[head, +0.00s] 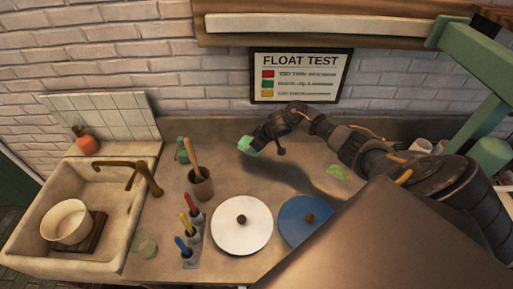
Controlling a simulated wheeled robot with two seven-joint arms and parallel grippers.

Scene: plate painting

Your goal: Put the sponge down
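A small green sponge (250,146) is at the tip of my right gripper (258,140), which comes in from the right. The gripper appears shut on it and holds it over the back of the counter, behind the white plate (240,238). The fingers are small in view, and whether the sponge touches the counter is hard to tell. My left gripper is not in view.
A blue plate (297,213) lies right of the white one. A brown cup (201,188), several coloured brushes (188,226) and a green bottle (183,151) stand left. A flat green piece (338,172) lies under my arm. The sink (28,232) holds a bowl (67,222).

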